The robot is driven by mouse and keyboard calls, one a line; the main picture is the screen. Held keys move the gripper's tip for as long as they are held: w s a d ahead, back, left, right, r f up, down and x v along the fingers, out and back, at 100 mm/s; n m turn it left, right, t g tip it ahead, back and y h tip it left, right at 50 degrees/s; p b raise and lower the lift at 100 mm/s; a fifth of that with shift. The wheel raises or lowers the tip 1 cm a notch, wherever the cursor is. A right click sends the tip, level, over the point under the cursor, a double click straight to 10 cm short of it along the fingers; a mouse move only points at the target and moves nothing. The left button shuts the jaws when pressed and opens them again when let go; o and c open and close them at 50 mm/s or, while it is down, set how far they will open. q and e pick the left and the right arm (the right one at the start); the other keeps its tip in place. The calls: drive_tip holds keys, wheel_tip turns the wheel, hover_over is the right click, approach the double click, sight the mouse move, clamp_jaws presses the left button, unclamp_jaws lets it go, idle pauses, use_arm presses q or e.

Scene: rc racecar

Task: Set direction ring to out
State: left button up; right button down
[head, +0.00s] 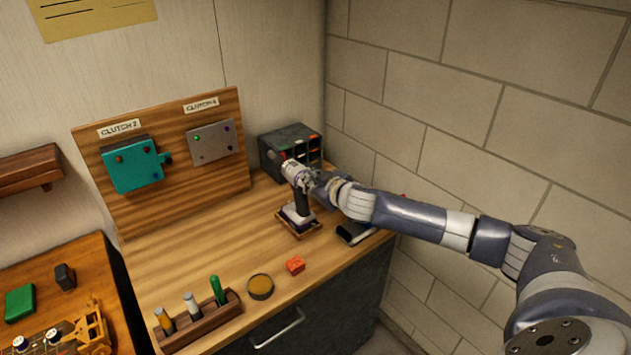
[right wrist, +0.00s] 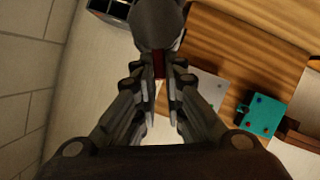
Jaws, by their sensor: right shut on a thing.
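A power drill (head: 301,204) stands upright in a small wooden cradle (head: 300,233) on the workbench, its dark grip below and its pale head on top. My right gripper (head: 314,181) reaches in from the right and is shut on the upper part of the drill. In the right wrist view, the fingers of my right gripper (right wrist: 161,88) close around a dark red part (right wrist: 158,62) beneath the drill's dark rounded end (right wrist: 158,22). The direction ring and its setting cannot be made out; the fingers hide part of the head. My left gripper is not in view.
A dark organiser box (head: 291,146) stands behind the drill. A wooden board (head: 172,191) with teal and grey plates is at the back. A tool rack (head: 199,324), round tin (head: 260,287) and red block (head: 295,265) lie in front. A block wall bounds the right.

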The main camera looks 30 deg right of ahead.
drive_tip(key=shift+a+f+n+h, duration=0.15)
drive_tip(key=shift+a+n+h, duration=0.1)
drive_tip(key=shift+n+h, duration=0.05)
idle(0.4)
drive_tip(key=c, duration=1.7)
unclamp_jaws()
drive_tip(key=v, duration=1.2)
drive_tip(key=shift+f, duration=0.1)
